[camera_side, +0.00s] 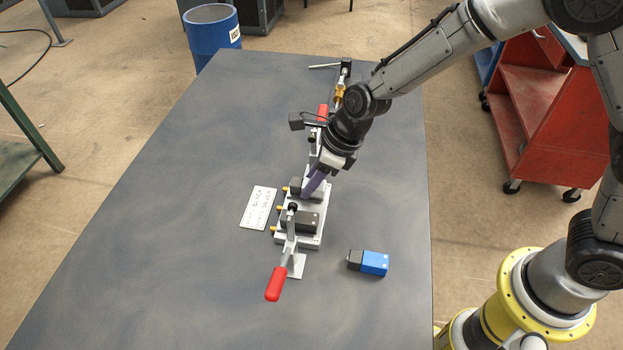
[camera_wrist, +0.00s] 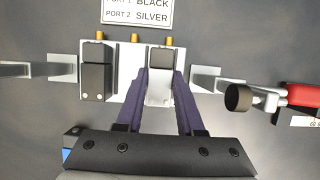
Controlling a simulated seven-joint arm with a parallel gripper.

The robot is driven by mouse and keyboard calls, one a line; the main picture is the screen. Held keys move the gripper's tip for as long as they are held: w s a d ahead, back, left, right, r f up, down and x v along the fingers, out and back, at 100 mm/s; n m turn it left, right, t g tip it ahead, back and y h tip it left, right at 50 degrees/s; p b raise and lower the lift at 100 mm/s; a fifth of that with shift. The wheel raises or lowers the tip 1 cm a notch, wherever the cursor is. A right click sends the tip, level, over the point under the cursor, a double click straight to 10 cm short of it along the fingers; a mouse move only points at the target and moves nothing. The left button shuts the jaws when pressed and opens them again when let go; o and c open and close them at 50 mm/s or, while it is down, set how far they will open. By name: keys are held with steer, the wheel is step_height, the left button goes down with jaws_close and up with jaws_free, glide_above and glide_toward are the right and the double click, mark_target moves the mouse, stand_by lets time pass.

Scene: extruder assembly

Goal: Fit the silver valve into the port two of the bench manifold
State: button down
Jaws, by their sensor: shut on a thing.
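The bench manifold (camera_side: 312,242) is a pale block on the table with brass fittings along its left side; it also shows in the wrist view (camera_wrist: 122,88). A black valve (camera_wrist: 96,78) sits on it at the left in the wrist view. My gripper (camera_wrist: 161,82) has purple fingers, shut on the silver valve (camera_wrist: 159,92), which has a black end (camera_wrist: 160,58). The valve is over the right part of the manifold in the wrist view; whether it is fully seated cannot be told. In the side view my gripper (camera_side: 308,192) is at the manifold's far end, hiding most of the valve.
A label plate (camera_side: 258,207) reads port 1 black, port 2 silver. Toggle clamps with red handles stand at the near end (camera_side: 276,284) and far end (camera_side: 323,112). A blue-and-black valve (camera_side: 374,262) lies right of the manifold. The table's left side is clear.

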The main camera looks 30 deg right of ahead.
steer(key=shift+f, duration=0.1)
steer(key=c, duration=0.5)
jaws_free()
steer(key=v, duration=1.2)
steer(key=shift+r, duration=0.25)
